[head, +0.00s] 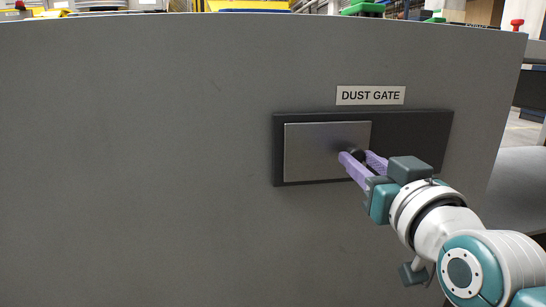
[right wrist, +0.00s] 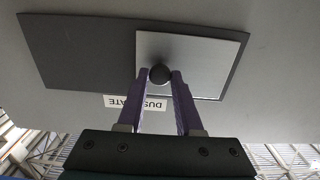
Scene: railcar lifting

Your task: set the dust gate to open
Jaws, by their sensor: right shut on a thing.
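The dust gate is a silver sliding plate (head: 318,150) in a dark rectangular frame (head: 425,135) on a grey panel. The plate covers the left and middle part of the frame in the head view; the dark right part is bare. A round black knob (right wrist: 160,74) sits near one end of the plate (right wrist: 205,65). My right gripper (head: 363,157) has its purple fingers on either side of the knob, shut on it, as the right wrist view (right wrist: 160,82) also shows. The knob is partly hidden by the fingers in the head view. My left gripper is not in view.
A white "DUST GATE" label (head: 370,95) is fixed above the frame. The grey panel (head: 130,160) is flat and clear to the left. A grey surface (head: 518,190) lies beyond the panel's right edge, and green and yellow equipment shows behind its top.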

